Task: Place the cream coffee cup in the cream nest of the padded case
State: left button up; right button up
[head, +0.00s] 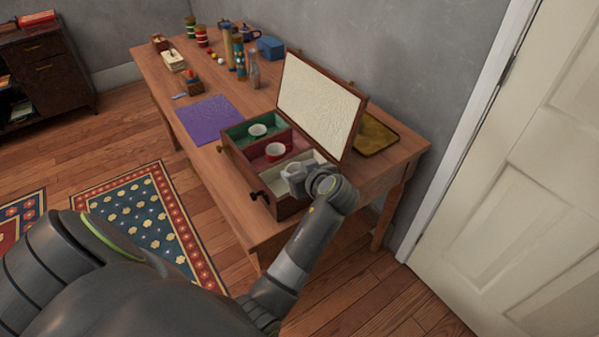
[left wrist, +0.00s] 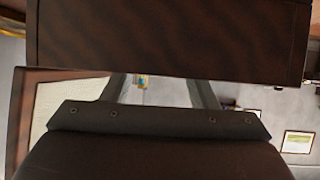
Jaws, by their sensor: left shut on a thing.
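The padded case (head: 241,174) stands open on the wooden table, its cream-padded lid (head: 318,103) raised at the back. Its green nest (head: 238,132) and red nest (head: 261,160) each hold a cup. The cream nest (head: 308,157) is at the near right end. My left gripper (head: 293,176) is over this end, shut on what seems to be the cream coffee cup, which I cannot tell apart from the pale gripper parts. In the left wrist view, a dark wooden wall hides the fingertips and what they hold. My right gripper is not in view.
A purple mat (head: 206,119) lies left of the case, and a yellow-brown tray (head: 376,138) lies behind its right end. Several bottles and jars stand at the far end, with a blue box (head: 270,47). A grey wall runs behind the table.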

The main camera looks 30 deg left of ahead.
pick_arm(q)
jog(key=shift+f, duration=0.2)
jog(key=shift+f, duration=0.1)
jog(key=o, duration=1)
